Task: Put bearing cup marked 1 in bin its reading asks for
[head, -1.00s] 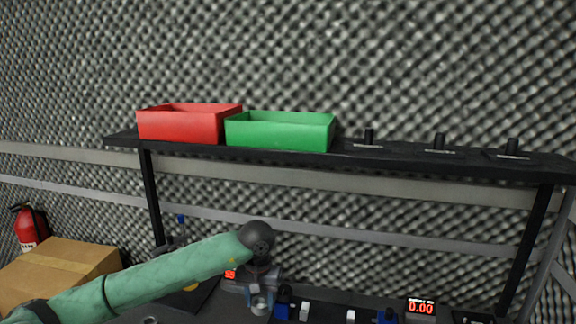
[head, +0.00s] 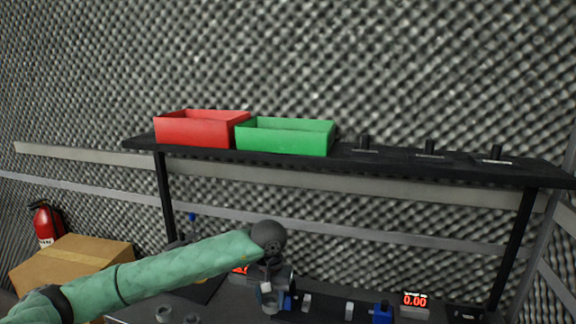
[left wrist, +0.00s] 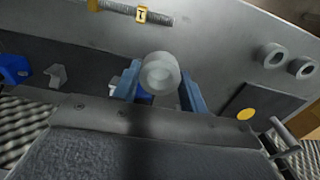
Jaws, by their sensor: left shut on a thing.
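My left gripper (head: 270,290) is low over the bench. In the left wrist view, its two blue fingers (left wrist: 160,88) are shut on a grey ring-shaped bearing cup (left wrist: 160,70); the cup also shows in the head view (head: 269,304). I cannot read a mark on it. Two more grey cups (left wrist: 272,56) (left wrist: 301,68) stand apart on the bench. A red bin (head: 200,132) and a green bin (head: 285,138) sit side by side on the shelf. One display (head: 414,300) reads 0.00. Another red display (head: 240,270) is mostly hidden behind my arm. My right gripper is not in view.
The black shelf (head: 345,157) spans above the bench, with several small black fixtures to the right of the bins. Blue blocks (head: 382,313) and small light brackets (head: 349,310) stand on the bench. A cardboard box (head: 75,262) and a fire extinguisher (head: 45,224) are at left.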

